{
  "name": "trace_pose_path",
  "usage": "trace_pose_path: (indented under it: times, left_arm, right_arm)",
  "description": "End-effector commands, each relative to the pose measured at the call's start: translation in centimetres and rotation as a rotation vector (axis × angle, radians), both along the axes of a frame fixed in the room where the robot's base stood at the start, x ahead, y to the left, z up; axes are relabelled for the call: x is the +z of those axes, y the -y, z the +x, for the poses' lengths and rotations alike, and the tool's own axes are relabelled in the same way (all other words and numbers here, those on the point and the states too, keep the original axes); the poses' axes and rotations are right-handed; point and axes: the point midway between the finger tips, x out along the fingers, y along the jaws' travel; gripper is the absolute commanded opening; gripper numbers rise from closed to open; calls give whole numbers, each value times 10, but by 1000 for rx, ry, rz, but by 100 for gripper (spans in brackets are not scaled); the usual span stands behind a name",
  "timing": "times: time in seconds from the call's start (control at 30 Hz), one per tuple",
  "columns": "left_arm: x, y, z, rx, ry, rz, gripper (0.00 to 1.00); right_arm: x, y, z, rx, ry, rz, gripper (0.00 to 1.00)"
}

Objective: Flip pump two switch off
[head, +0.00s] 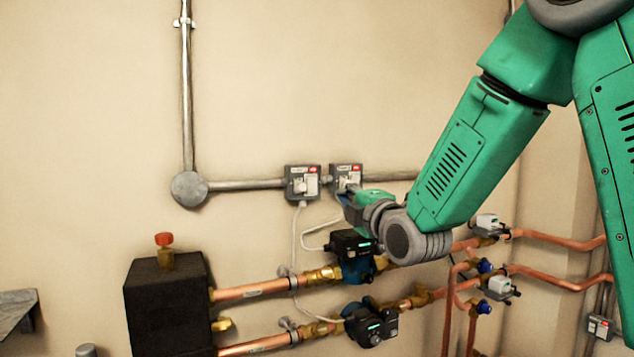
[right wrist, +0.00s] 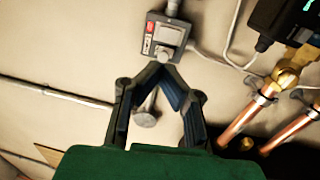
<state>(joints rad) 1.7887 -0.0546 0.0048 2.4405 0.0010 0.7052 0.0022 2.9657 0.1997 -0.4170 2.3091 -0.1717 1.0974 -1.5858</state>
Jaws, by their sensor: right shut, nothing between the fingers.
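Two grey switch boxes with red labels are on the wall in the head view, a left one (head: 303,183) and a right one (head: 346,178). My right gripper (head: 347,200) is just below the right box; its tips are hard to make out there. In the right wrist view my right gripper (right wrist: 165,68) is shut and empty, fingertips together at the edge of a switch box (right wrist: 150,37) with a pale switch part. I cannot tell whether they touch it. Which box belongs to pump two is not readable. My left gripper is not in view.
Two dark pumps, an upper (head: 353,256) and a lower (head: 370,322), sit on copper pipes (head: 252,291) below the boxes. A black tank (head: 168,306) with a red-capped valve stands left. A conduit (head: 240,185) runs from a round junction (head: 188,188). White cables hang below the boxes.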

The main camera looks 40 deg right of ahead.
Motion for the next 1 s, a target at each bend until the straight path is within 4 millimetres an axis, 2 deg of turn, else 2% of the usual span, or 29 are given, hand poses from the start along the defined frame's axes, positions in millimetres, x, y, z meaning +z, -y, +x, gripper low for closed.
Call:
trace_pose_path:
  times: [0.17, 0.3, 0.47, 0.5, 0.7, 0.83, 1.0]
  left_arm:
    - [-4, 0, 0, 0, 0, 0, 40]
    - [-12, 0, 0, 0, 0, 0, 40]
    - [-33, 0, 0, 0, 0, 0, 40]
    - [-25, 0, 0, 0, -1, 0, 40]
    - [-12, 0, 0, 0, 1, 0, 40]
    - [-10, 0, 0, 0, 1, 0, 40]
    - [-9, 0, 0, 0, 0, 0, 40]
  right_arm:
    - [1, 9, 21, 0, 6, 9, 0]
    - [3, 18, 46, 0, 7, 12, 0]
    - [4, 27, 71, -1, 7, 14, 0]
    - [8, 28, 80, -1, 1, 9, 0]
    - [16, 37, 112, -1, 2, 5, 0]
    - [18, 38, 124, 0, 1, 2, 0]
    - [18, 41, 129, 0, 2, 2, 0]
